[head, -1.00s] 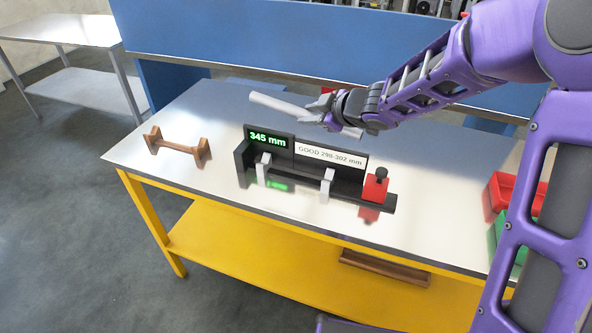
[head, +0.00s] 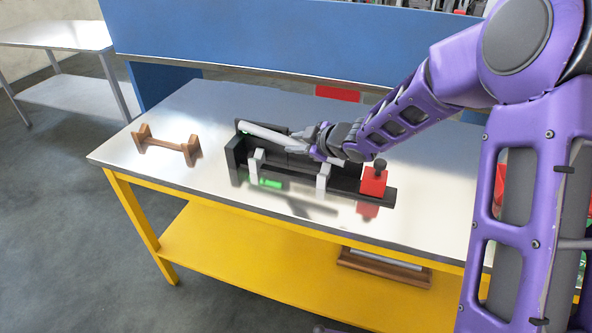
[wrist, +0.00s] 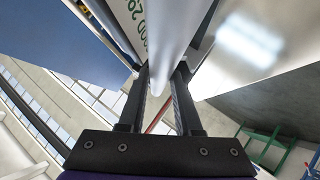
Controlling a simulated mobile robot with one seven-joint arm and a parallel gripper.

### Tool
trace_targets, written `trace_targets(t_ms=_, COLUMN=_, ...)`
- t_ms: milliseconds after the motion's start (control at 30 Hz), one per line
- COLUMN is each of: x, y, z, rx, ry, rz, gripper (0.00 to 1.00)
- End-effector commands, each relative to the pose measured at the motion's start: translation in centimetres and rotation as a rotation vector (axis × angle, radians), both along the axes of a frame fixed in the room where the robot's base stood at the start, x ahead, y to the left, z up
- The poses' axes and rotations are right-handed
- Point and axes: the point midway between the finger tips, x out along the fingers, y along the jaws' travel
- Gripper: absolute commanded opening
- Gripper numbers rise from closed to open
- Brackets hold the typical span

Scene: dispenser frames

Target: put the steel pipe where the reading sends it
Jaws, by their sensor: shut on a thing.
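The steel pipe (head: 266,134), a light grey rod, is held crosswise above the black gauge (head: 380,197). In the wrist view the pipe (wrist: 160,40) runs between the two fingers (wrist: 161,88). The gauge has two pale upright supports (head: 256,166) and a red block (head: 374,182) with a black knob at its right end. The pipe is above these supports, apart from them. The gauge's reading is hidden or unreadable now; in the earlier frame it shows 345 mm beside a label, GOOD 298-302 mm.
An empty wooden cradle (head: 168,147) stands at the table's left. A wooden holder (head: 383,268) is on the yellow lower shelf (head: 240,250). My arm mostly hides the bins at right.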

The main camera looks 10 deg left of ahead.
Motion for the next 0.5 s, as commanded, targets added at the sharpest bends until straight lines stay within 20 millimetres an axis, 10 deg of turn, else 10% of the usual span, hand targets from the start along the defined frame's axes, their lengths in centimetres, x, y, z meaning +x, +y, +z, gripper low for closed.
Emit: trace_targets(t_ms=500, x=0.0, y=0.0, z=-5.9, rx=0.001, ry=0.000, rz=0.001, gripper=0.00)
